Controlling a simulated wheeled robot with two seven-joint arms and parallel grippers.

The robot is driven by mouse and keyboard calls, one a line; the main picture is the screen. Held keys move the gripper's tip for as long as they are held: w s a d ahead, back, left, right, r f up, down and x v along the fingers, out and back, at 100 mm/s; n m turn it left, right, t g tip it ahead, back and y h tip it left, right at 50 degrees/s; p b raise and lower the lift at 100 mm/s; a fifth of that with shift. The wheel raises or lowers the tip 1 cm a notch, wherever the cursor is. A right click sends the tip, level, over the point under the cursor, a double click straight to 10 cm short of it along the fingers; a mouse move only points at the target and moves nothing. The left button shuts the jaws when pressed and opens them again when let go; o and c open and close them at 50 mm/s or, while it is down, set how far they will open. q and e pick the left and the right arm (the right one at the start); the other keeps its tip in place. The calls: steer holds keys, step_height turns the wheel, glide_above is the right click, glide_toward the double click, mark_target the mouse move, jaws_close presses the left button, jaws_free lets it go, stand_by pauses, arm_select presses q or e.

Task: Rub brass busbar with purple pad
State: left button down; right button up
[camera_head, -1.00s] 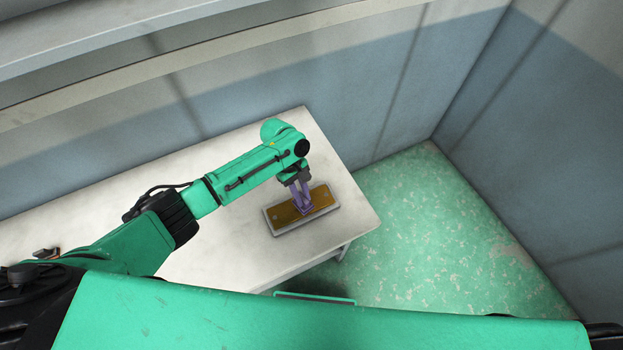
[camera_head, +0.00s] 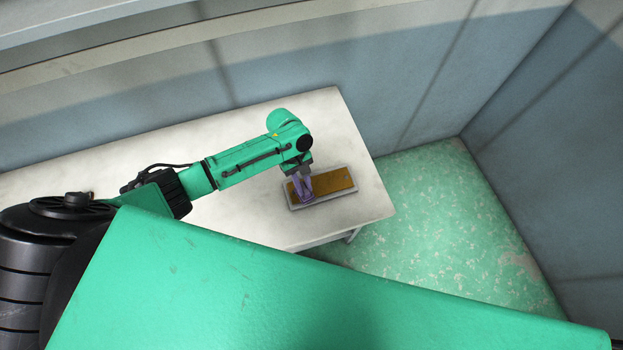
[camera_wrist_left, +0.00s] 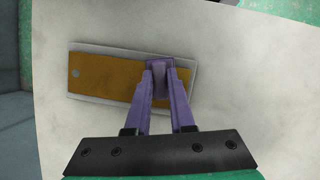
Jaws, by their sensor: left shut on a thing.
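The brass busbar (camera_head: 332,184) is a flat golden-brown bar lying in a shallow light-grey holder (camera_head: 325,204) on the white table. In the left wrist view the busbar (camera_wrist_left: 105,75) shows a small round mark near its left end. My left gripper (camera_head: 301,187) has purple fingers and is over the busbar's left part in the head view. In the left wrist view the gripper (camera_wrist_left: 160,80) is shut on the purple pad (camera_wrist_left: 159,66), at the busbar's right end. The pad appears to be on the bar, but its underside is hidden. My right gripper is out of view.
The white table (camera_head: 240,220) is mostly clear around the holder. Its right edge drops to a worn green floor (camera_head: 450,220). Grey-blue walls (camera_head: 350,60) stand behind and to the right.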

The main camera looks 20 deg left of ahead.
arm_select(q)
steer(key=shift+r, duration=0.1)
step_height(320, 180, up, 8)
steer(key=shift+w+f, duration=0.1)
stand_by(0.3)
